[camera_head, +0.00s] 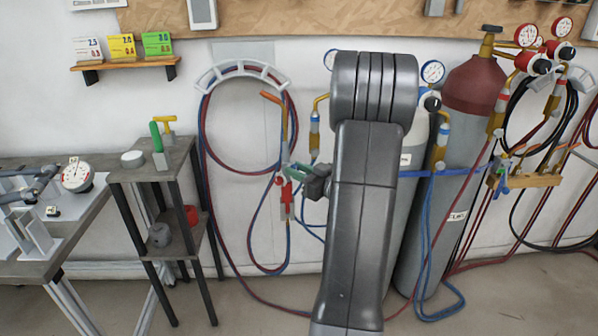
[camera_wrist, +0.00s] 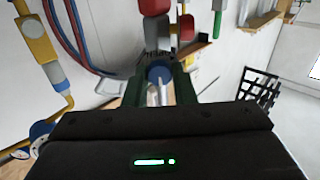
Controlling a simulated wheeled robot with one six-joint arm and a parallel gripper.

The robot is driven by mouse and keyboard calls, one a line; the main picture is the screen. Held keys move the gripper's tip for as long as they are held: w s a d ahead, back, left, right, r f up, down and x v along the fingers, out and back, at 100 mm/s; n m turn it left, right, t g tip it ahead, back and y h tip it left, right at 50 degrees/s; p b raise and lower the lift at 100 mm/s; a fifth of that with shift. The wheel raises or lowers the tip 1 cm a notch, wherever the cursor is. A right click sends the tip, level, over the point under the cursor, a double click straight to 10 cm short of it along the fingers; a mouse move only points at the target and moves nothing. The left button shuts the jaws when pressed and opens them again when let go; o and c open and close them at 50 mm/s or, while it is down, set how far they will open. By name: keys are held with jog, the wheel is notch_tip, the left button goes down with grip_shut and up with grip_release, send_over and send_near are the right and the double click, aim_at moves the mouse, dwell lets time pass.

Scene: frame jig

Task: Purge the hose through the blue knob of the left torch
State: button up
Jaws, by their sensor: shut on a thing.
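The left torch (camera_head: 285,130) hangs nose-up on the wall beside the coiled hoses, with an orange tip at its top and red parts lower down. My gripper (camera_head: 295,170) reaches it from the right at the height of its valves. In the wrist view, the blue knob (camera_wrist: 160,74) sits between the green fingers of my gripper (camera_wrist: 160,92), which are shut on it. Red parts (camera_wrist: 154,30) of the torch show just beyond the knob. In the head view the fingers hide most of the blue knob.
Red and blue hoses (camera_head: 203,130) loop from a white hanger (camera_head: 243,75). Gas cylinders (camera_head: 470,150) with gauges stand right of my arm. A second torch rest (camera_head: 535,180) is further right. A small dark stand (camera_head: 150,172) with a green-handled tool (camera_head: 157,143) is at left.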

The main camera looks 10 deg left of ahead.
jog(key=shift+f, duration=0.1)
jog(key=n+b, duration=0.5)
jog(key=b, duration=0.2)
jog(key=shift+n, duration=0.3)
dwell(0.3)
jog(key=o, duration=1)
jog(key=shift+s+d, duration=0.1)
jog(key=v, duration=1.3)
jog(key=shift+s+d+p, duration=0.15)
jog(key=shift+d+p, duration=0.1)
jog(key=shift+p, duration=0.15)
